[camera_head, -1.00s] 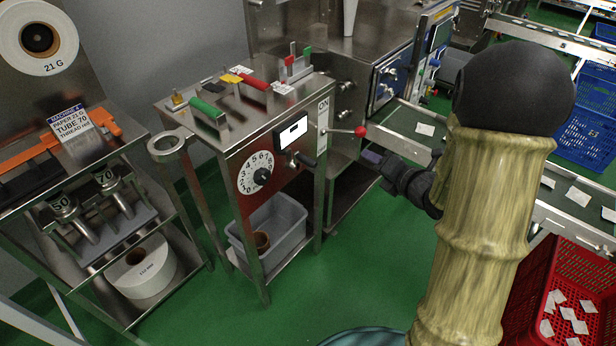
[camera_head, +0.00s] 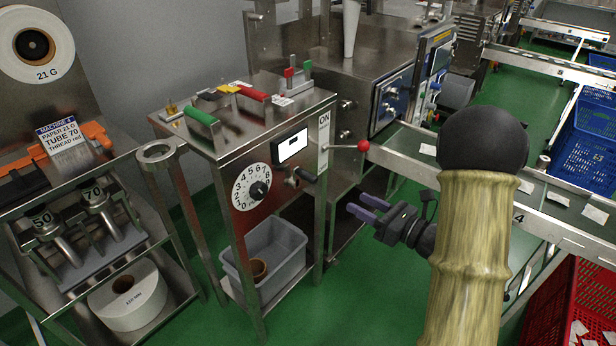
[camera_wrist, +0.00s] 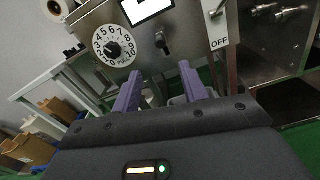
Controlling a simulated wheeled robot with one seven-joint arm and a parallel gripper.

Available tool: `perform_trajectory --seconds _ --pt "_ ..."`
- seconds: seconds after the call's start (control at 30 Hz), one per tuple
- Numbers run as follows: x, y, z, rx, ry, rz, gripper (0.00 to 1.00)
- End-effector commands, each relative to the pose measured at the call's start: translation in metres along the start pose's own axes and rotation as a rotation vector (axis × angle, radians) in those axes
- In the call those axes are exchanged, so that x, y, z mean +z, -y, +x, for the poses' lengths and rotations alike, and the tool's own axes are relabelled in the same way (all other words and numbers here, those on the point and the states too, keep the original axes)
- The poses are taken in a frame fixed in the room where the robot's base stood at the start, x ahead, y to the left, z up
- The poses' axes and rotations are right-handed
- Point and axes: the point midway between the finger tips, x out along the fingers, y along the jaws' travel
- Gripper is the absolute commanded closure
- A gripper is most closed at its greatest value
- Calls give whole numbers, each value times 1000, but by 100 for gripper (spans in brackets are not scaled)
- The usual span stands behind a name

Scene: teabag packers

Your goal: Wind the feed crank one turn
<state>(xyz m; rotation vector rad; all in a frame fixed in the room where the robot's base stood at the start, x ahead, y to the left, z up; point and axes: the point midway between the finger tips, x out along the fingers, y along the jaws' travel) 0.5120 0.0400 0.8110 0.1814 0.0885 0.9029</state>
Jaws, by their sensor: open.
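The feed crank (camera_head: 306,176), a small metal arm with a dark grip, is on the front panel of the steel cabinet (camera_head: 225,160), below the bright screen (camera_head: 292,145) and right of the white number dial (camera_head: 250,187). In the wrist view the crank (camera_wrist: 163,42) is ahead, near top centre, with the dial (camera_wrist: 114,46) to its left. My gripper (camera_head: 360,205) is open and empty, right of and below the crank in the head view. Its purple fingers (camera_wrist: 160,76) point toward the panel, apart from the crank.
A red-knobbed lever (camera_head: 363,145) sticks out by the ON label, right of the crank. A grey bin (camera_head: 268,252) sits on the cabinet's lower shelf. A conveyor (camera_head: 400,150) runs to the right. Green floor is open in front.

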Motion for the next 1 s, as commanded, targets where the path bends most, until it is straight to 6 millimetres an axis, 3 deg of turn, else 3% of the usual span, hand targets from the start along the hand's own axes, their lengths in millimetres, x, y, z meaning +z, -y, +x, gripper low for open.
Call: perform_trajectory --seconds 0.8,1.0 --pt "0 -3 139 7 0 0 57" --pt "0 -2 163 3 0 -1 57"
